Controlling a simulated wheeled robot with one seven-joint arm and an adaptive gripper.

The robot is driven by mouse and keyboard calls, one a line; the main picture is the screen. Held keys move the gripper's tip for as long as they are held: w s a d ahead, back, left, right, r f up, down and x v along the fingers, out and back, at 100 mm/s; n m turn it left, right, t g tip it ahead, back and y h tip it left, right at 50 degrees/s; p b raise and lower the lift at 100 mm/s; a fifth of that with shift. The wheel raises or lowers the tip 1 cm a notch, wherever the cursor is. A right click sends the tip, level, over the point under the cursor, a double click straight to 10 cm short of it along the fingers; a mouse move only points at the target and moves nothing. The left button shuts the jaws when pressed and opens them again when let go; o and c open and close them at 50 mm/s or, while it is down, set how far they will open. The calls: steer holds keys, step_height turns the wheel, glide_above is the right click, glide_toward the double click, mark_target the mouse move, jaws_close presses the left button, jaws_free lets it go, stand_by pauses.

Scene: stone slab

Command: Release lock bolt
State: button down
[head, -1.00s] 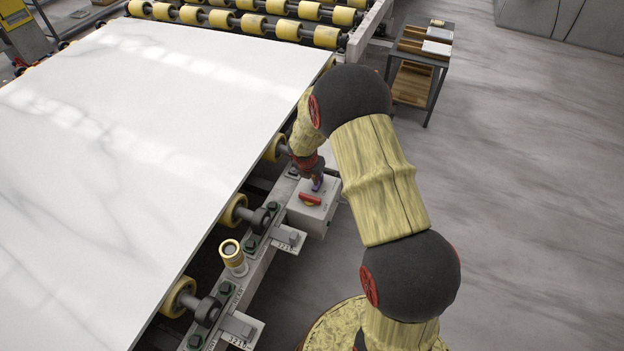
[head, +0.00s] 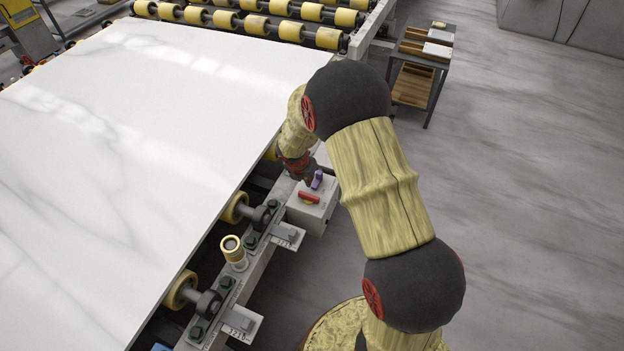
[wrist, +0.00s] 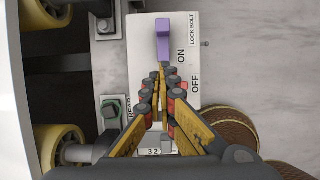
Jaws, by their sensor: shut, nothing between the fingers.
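The lock bolt is a purple lever (wrist: 164,38) on a pale plate (wrist: 190,22) marked LOCK BOLT, ON and OFF. In the wrist view it stands at the top, just left of the ON mark. My gripper (wrist: 162,70) is shut and empty. Its fingertips are at the lower end of the lever in the picture; I cannot tell whether they touch. In the head view the purple lever (head: 317,179) shows on a light grey box (head: 321,212) on the machine's side rail, right beside my wrist, and my fingertips are mostly hidden.
A large white slab (head: 150,120) lies on yellow rollers (head: 235,207) to the left. A brass-coloured post (head: 232,250) stands on the rail. Floor (head: 520,200) to the right is clear up to a small cart (head: 420,75).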

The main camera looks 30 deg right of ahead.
steer(key=p+v, duration=0.1)
steer(key=v, duration=0.4)
steer(key=shift+s, duration=0.1)
stand_by(0.4)
